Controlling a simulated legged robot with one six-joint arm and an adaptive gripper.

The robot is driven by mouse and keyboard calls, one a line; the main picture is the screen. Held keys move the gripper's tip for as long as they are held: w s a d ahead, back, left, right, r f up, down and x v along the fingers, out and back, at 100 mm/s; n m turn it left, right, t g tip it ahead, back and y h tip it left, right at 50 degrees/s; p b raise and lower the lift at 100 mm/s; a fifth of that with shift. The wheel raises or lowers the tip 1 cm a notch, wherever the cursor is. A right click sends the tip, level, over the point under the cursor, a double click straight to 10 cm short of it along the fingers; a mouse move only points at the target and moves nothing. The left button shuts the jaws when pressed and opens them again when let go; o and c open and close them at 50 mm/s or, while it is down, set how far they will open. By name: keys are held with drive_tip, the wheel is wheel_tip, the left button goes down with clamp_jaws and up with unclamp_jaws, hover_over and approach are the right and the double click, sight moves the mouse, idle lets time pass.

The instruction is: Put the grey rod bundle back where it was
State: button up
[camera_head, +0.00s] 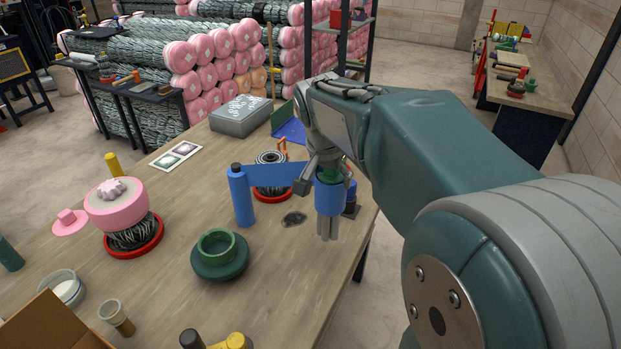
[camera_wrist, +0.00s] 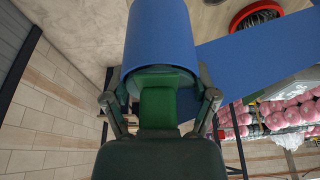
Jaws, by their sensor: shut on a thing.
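The grey rod bundle (camera_head: 328,228) hangs upright below my gripper, its rod ends a little above or at the table; I cannot tell which. A blue sleeve (camera_head: 329,198) wraps its upper part; the sleeve also fills the top of the wrist view (camera_wrist: 157,35). My gripper (camera_head: 322,175) is shut on the bundle at its sleeved top, with fingers at both sides in the wrist view (camera_wrist: 160,97). A flat blue band (camera_head: 275,172) appears to run from the sleeve to a blue cylinder with a dark cap (camera_head: 241,195). The rods are hidden in the wrist view.
A dark round patch (camera_head: 294,218) marks the wooden table (camera_head: 175,275) left of the rods. A green ring-shaped pot (camera_head: 219,253) stands nearer. A pink-topped wire coil (camera_head: 118,207) stands left. The table's right edge is close.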

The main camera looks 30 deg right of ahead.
drive_tip(key=shift+w+d+f, duration=0.55)
drive_tip(key=shift+w+f, duration=0.1)
drive_tip(key=shift+f, duration=0.1)
drive_tip(key=f, duration=0.4)
drive_tip(key=shift+w+a, duration=0.1)
drive_tip(key=shift+w, duration=0.3)
drive_tip(key=o, duration=1.2)
drive_tip(key=shift+d+f, duration=0.15)
drive_tip(key=shift+d, duration=0.05)
drive_tip(key=shift+a, duration=0.1)
